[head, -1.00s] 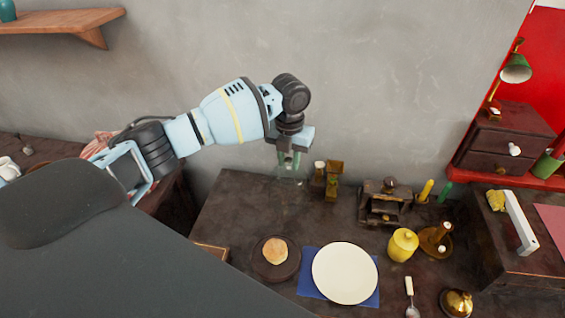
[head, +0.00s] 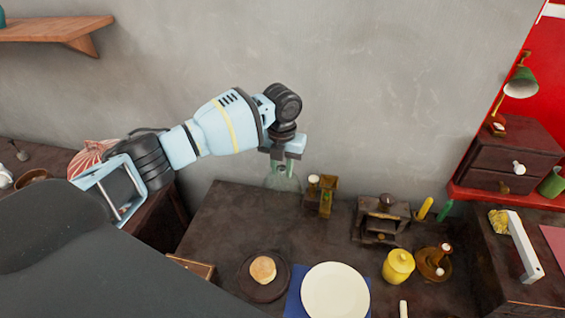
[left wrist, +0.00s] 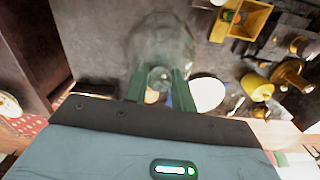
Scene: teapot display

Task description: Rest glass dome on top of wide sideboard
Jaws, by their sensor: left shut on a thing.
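The clear glass dome (head: 283,180) hangs below my left gripper (head: 285,163), near the back wall, over the rear part of the dark sideboard (head: 225,215). My left gripper is shut on the knob at its top. In the left wrist view the dome (left wrist: 160,38) shows beyond the green fingers of the left gripper (left wrist: 160,80), with the round knob between them. I cannot tell whether its rim touches the sideboard top. My right gripper is not in view.
A small wooden-and-brass item (head: 321,195) stands close right of the dome. A bun (head: 263,267) on a dark plate, a white plate (head: 335,292), a yellow jar (head: 398,266) and a small dark stand (head: 381,220) are farther right or forward. Left of the dome the top is bare.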

